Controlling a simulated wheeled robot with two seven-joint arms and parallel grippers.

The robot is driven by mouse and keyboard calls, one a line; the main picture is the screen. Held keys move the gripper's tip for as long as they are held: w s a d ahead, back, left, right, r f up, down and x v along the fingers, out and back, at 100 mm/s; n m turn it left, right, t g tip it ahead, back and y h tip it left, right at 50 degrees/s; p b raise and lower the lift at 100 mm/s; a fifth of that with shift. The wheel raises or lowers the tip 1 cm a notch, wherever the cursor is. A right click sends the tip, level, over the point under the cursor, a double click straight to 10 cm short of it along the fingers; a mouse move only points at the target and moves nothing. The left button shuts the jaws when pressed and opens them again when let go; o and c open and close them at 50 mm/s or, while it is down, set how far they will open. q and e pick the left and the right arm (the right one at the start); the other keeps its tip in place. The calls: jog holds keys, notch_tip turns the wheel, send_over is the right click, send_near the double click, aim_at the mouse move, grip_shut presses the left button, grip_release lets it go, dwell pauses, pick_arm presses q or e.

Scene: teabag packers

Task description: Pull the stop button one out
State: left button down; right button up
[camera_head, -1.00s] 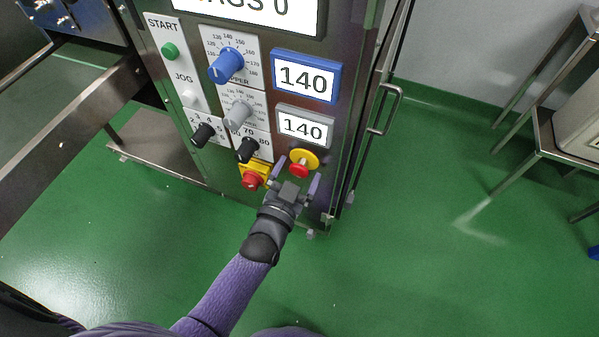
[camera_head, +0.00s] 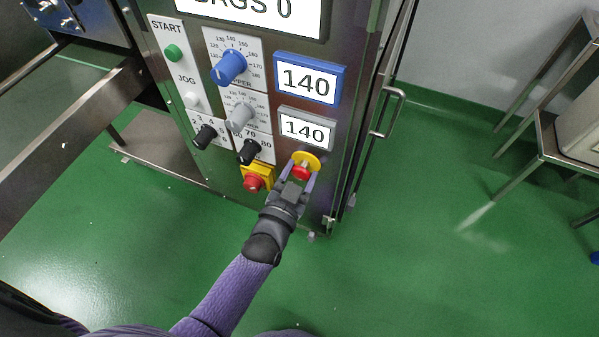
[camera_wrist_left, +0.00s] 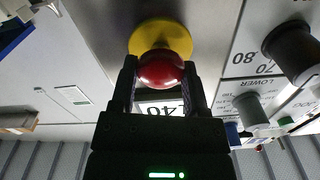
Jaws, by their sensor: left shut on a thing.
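The stop button is a red mushroom button on a round yellow base (camera_head: 306,160), low on the right of the machine's panel. In the left wrist view the red cap (camera_wrist_left: 161,70) sits between the two fingers of my left gripper, in front of its yellow disc (camera_wrist_left: 160,37). My left gripper (camera_head: 300,178) is shut on the red cap, one finger on each side. The fingers partly cover the cap's sides. My right gripper is not in view.
A second red button (camera_head: 253,183) on a square yellow base is just left of my gripper. Black knobs (camera_head: 249,152), a grey knob (camera_head: 240,117) and a blue knob (camera_head: 229,67) are above. A door handle (camera_head: 390,110) stands out on the right.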

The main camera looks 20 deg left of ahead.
pick_arm(q)
jog(key=shift+s+r+p, duration=0.1)
jog(key=shift+s+p, duration=0.4)
jog(key=shift+c, duration=1.9)
grip_release()
jog(key=shift+o, duration=1.6)
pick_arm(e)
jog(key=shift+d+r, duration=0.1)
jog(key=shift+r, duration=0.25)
pick_arm(q)
jog(key=s+p, duration=0.3)
jog(key=s, duration=0.7)
jog(key=shift+a+p, duration=0.2)
jog(key=shift+p, duration=0.1)
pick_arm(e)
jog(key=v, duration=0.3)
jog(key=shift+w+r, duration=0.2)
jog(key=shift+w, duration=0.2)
